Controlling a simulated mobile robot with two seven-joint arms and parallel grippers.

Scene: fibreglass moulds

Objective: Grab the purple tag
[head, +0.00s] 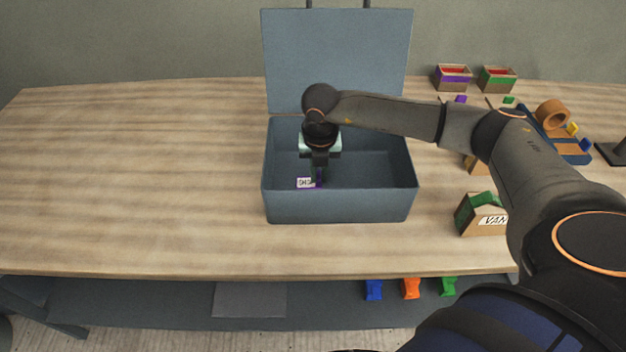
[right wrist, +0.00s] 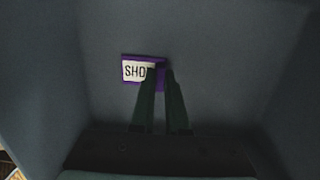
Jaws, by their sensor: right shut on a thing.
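The purple tag (head: 306,183) has a white label and lies low inside the open blue-grey box (head: 340,207), left of the box's middle. In the right wrist view the purple tag (right wrist: 130,72) shows the letters "SHO"; the rest of its label is hidden behind a finger. My right gripper (head: 319,181) reaches down into the box from above. In the right wrist view the fingers of my right gripper (right wrist: 161,75) are close together at the tag's right part, shut on it. My left gripper is not in view.
The box's lid (head: 338,60) stands upright behind it. To the right are a "VAN" block (head: 484,215), a tape roll (head: 552,114) and small bins with a purple band (head: 453,78) and a green band (head: 498,80). The table's left half is clear.

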